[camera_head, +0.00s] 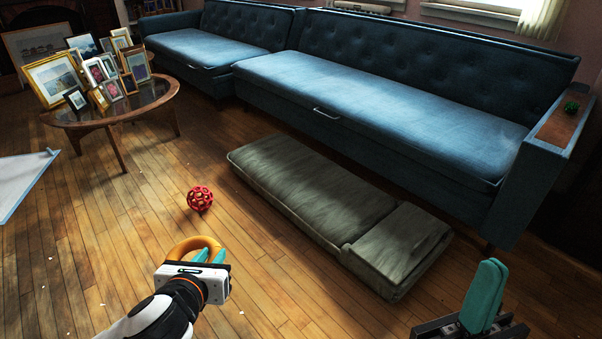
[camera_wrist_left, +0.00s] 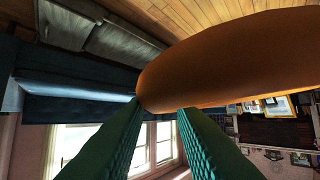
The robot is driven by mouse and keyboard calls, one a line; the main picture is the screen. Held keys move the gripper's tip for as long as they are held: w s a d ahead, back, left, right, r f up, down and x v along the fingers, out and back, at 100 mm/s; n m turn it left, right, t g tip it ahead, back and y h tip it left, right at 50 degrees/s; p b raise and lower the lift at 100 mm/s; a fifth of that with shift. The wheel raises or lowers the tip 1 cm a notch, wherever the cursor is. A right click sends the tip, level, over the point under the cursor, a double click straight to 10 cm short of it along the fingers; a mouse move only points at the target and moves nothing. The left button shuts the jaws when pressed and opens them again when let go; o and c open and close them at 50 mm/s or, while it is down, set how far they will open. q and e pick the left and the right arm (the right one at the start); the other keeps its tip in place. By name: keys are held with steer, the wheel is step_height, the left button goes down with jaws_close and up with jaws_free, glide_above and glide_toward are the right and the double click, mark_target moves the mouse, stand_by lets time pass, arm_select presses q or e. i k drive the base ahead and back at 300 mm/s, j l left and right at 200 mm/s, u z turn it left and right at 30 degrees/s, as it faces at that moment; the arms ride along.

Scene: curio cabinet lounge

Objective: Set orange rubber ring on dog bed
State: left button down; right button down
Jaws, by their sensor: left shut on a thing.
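The orange rubber ring (camera_head: 190,243) is held in my left gripper (camera_head: 210,257), above the wood floor. In the left wrist view the ring (camera_wrist_left: 220,62) fills the upper right, at the tips of the green fingers (camera_wrist_left: 160,110). The dog bed (camera_head: 310,195) is a flat grey-green cushion with a raised end at its right, lying on the floor in front of the sofa. The left gripper is left of and nearer than the bed, apart from it. My right gripper (camera_head: 484,300) is at the bottom right with nothing visible in it; its finger gap cannot be made out.
A table (camera_head: 140,104) with picture frames stands at left.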

mark_target(300, 168)
steer(key=i+j+z, duration=0.1)
steer(key=j, duration=0.25)
steer(key=i+j+z, duration=0.1)
steer(key=i+j, duration=0.2)
steer(key=i+j+z, duration=0.1)
steer(key=j, duration=0.3)
steer(key=i+j+z, duration=0.1)
steer(key=i+j, duration=0.15)
steer(key=j, duration=0.15)
steer(key=i+z, duration=0.2)
steer(key=i, duration=0.6)
steer(key=i+j+z, duration=0.15)
steer(key=i, duration=0.65)
